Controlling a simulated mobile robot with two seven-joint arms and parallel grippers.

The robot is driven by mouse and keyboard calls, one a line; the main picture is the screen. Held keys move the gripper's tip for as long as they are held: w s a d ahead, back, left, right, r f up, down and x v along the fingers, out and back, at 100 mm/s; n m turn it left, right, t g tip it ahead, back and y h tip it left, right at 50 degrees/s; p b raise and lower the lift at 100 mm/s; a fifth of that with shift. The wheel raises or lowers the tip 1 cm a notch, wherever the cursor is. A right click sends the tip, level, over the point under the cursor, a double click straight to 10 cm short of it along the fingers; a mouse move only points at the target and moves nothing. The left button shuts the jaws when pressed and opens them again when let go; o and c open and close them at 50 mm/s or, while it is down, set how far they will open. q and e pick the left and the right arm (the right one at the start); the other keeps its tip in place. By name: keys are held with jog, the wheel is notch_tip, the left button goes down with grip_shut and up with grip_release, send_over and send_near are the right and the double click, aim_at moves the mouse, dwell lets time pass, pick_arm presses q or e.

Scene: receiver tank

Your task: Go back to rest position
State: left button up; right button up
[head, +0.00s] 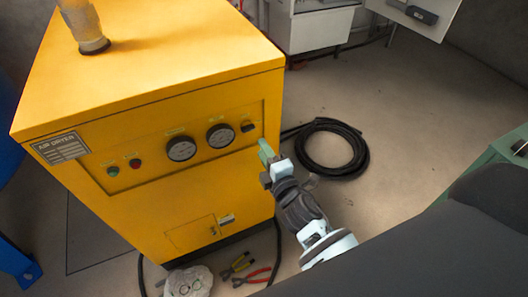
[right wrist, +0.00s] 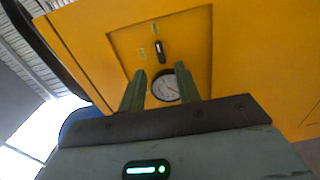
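The yellow air dryer (head: 150,85) stands at the left, with a recessed front panel. My right gripper (head: 265,152) is just off the panel's right end, below the black switch (head: 248,127). In the right wrist view its two green fingers (right wrist: 160,88) are apart with nothing between them. A white-faced gauge (right wrist: 166,86) shows behind the gap, and the black switch (right wrist: 159,50) shows above it. I cannot tell if a fingertip touches the panel. My left gripper is not in view.
A coiled black hose (head: 331,147) lies on the floor right of the dryer. Pliers with red handles (head: 250,277) and a pale rag (head: 188,283) lie in front. A white cabinet (head: 318,27) stands behind, and a green machine (head: 495,160) is at right.

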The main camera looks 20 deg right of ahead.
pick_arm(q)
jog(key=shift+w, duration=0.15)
pick_arm(e)
jog(key=shift+s, duration=0.1)
